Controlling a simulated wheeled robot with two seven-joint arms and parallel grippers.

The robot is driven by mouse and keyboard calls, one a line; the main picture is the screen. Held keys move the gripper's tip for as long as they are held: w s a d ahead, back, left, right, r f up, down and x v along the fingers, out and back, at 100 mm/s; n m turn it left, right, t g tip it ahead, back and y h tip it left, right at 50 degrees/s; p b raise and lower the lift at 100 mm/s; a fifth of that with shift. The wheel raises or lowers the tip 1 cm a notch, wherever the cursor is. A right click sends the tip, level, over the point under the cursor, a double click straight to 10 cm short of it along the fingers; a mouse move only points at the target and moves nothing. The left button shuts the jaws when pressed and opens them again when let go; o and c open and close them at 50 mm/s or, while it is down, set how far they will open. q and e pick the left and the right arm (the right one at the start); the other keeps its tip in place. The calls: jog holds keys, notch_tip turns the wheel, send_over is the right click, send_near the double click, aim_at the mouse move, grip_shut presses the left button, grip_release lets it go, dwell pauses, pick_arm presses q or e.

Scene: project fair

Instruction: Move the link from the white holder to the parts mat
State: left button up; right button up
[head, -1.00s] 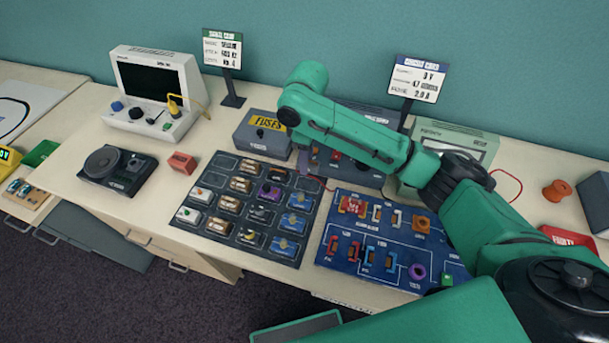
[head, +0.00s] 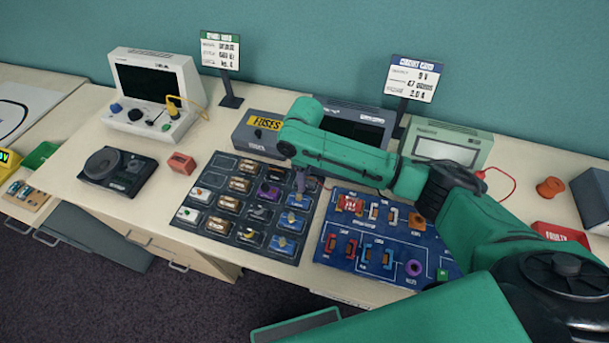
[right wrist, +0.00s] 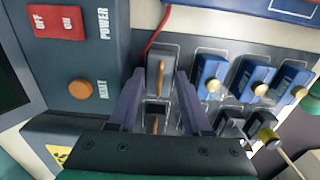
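The parts mat (head: 222,237) is a dark tray-like sheet with rows of cells holding small parts, left of the blue circuit board (head: 340,262). My right gripper (right wrist: 160,82) points down over the mat's far right corner; its fingers are apart. Between them stands a thin copper-coloured link (right wrist: 157,76) in a mat cell, with a visible gap on each side. A second copper-coloured piece shows nearer the palm. My left gripper is out of view.
Blue parts (right wrist: 210,78) sit in the cells beside the right fingers. A grey fuse box (head: 257,136) and a power box (right wrist: 75,75) stand just behind the mat. A red wire (right wrist: 158,30) runs near the fingertips.

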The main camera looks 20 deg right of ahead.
notch_tip(320, 180, up, 12)
jog(key=b, duration=0.1)
jog(key=shift+r, duration=0.15)
dwell(0.4)
